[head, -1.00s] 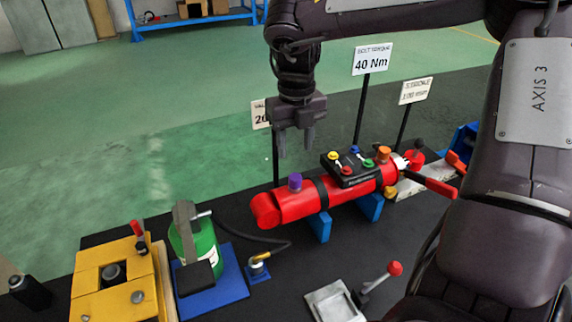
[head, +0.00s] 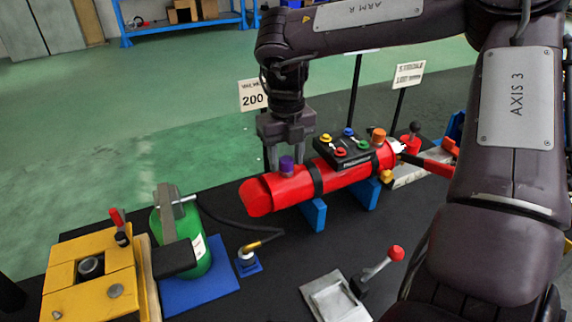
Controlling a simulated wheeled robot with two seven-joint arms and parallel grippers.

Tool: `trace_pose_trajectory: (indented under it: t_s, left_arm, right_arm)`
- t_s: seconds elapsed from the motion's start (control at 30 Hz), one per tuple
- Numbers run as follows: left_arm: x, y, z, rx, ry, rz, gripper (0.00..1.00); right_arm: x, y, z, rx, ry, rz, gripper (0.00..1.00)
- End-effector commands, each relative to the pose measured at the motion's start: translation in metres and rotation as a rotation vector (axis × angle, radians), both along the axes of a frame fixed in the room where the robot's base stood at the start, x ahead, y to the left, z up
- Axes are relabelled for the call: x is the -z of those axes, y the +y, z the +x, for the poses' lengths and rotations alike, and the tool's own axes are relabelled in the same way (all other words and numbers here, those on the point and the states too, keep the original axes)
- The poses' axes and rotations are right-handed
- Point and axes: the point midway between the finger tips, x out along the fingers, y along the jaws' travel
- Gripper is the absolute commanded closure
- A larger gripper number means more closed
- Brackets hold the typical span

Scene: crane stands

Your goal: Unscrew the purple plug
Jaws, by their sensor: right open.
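The purple plug (head: 287,165) stands upright on top of the left part of a red cylinder (head: 295,188), which lies on blue supports. My right gripper (head: 286,158) points straight down over the plug. Its two fingers are apart, one on each side of the plug or just behind it; I cannot tell whether they touch it. My left gripper is not in view.
A black box with coloured knobs (head: 343,152) and an orange plug (head: 378,135) sit on the cylinder to the right. A sign reading 200 (head: 253,95) stands behind. A green canister (head: 190,240), a yellow block (head: 95,272) and a red-knobbed lever (head: 396,253) stand in front.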

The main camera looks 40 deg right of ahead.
Motion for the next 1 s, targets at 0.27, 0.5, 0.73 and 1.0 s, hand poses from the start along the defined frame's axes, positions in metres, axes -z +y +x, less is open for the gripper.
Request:
trace_pose_trajectory:
  t_s: [0.27, 0.5, 0.73, 1.0]
  left_arm:
    - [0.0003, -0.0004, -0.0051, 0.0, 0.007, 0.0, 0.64]
    - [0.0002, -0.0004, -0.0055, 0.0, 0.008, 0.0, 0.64]
    - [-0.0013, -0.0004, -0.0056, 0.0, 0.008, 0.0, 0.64]
    - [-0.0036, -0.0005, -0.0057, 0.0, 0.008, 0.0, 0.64]
  right_arm:
    - [-0.0003, 0.0, 0.0, 0.0, 0.0, 0.0, 0.8]
    - [-0.0006, -0.0001, 0.0002, 0.0, -0.001, 0.0, 0.97]
    - [-0.0016, -0.0001, 0.0002, 0.0, -0.001, 0.0, 0.98]
    - [-0.003, -0.0002, 0.0003, 0.001, -0.001, 0.0, 0.98]
